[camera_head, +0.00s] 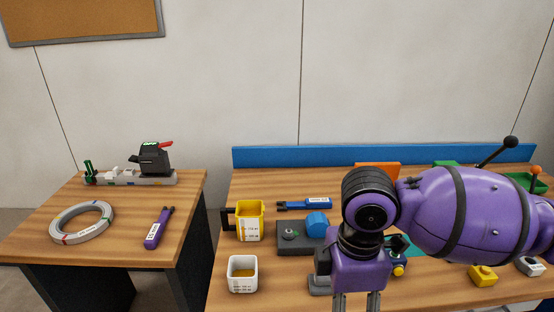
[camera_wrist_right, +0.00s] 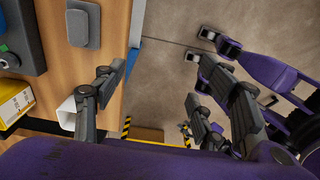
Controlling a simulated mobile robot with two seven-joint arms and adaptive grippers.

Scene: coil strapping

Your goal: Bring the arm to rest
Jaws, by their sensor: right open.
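My right arm comes in from the right in the head view, and its gripper (camera_head: 356,302) points down over the front of the right table, its tips cut off by the lower edge. In the right wrist view the gripper (camera_wrist_right: 154,83) has its fingers spread wide with nothing between them. One finger is over the table edge, near a white cup (camera_wrist_right: 67,114); the other is over the floor. The arm hides part of the table. My left gripper cannot be made out in either view.
The left table holds a strap coil (camera_head: 82,222), a purple tool (camera_head: 158,229) and a black device (camera_head: 153,160). A gap separates the tables.

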